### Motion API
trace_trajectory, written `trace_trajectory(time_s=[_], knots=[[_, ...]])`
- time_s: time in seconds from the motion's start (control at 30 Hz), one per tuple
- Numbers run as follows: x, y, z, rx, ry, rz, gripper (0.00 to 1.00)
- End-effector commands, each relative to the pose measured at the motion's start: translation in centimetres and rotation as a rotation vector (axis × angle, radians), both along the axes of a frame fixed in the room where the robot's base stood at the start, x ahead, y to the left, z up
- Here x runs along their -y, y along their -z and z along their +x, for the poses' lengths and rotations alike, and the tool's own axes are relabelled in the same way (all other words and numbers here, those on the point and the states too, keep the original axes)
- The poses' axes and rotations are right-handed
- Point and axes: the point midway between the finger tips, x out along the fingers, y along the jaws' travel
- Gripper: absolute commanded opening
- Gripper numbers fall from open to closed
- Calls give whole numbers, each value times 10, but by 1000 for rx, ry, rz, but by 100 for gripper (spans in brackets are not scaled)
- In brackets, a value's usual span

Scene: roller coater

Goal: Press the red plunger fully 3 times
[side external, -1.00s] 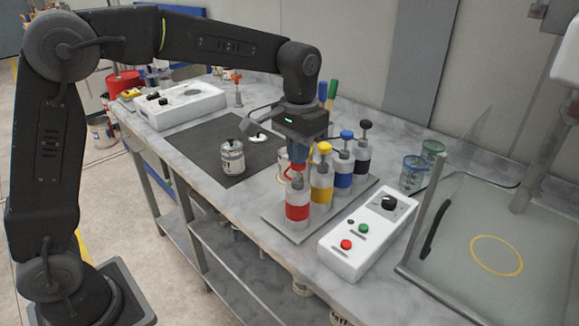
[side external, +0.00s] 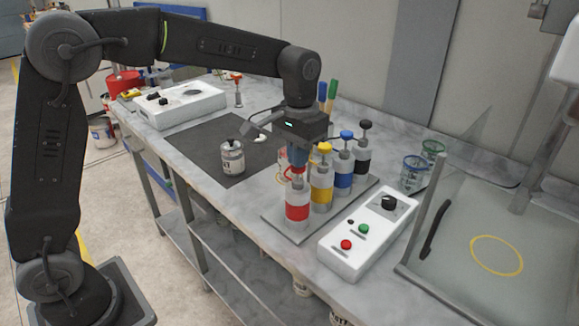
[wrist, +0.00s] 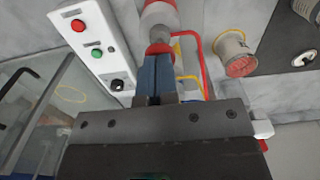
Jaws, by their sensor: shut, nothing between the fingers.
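The red plunger bottle (side external: 297,207) is white with a red band and a red top. It stands upright at the near end of a row of pump bottles on a grey plate (side external: 275,217). My gripper (side external: 298,172) points down over it, with blue fingers closed together and nothing between them. In the wrist view the fingertips (wrist: 158,57) meet the red plunger top (wrist: 158,49); whether they touch or press it is hard to tell. The bottle's white and red body (wrist: 160,14) shows beyond the tips.
Yellow (side external: 321,185), blue (side external: 342,170) and black (side external: 362,155) pump bottles stand close behind. A white control box (side external: 350,258) with red and green buttons is to the right. A can (side external: 231,158) stands on the dark mat. A glass-sided booth (side external: 440,230) is at right.

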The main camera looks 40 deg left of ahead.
Motion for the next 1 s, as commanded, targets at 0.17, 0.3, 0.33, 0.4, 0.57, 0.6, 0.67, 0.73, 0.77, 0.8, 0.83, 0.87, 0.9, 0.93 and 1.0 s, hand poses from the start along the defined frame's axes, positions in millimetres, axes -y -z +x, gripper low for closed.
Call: trace_trajectory(time_s=[0.17, 0.3, 0.33, 0.4, 0.57, 0.6, 0.67, 0.73, 0.77, 0.8, 0.83, 0.87, 0.9, 0.93, 1.0], knots=[[0, -10, 0, -1, 0, 1, 0], [0, -19, 0, 0, 0, 1, 0], [0, -21, 0, 0, 0, 0, 0], [0, -25, 0, 1, 0, 0, 0], [0, -32, 0, 1, 0, 0, 0], [0, -33, 0, 1, 0, 0, 0], [0, -34, 0, 0, 0, 0, 0], [0, -35, 0, 0, 0, 0, 0], [0, -35, 0, 0, 0, 0, 0], [0, -35, 0, 0, 0, 0, 0], [0, -35, 0, 0, 0, 0, 0], [0, -35, 0, 0, 0, 0, 0], [0, -35, 0, 0, 0, 0, 0], [0, -35, 0, 0, 0, 0, 0], [0, -35, 0, 0, 0, 0, 0]])
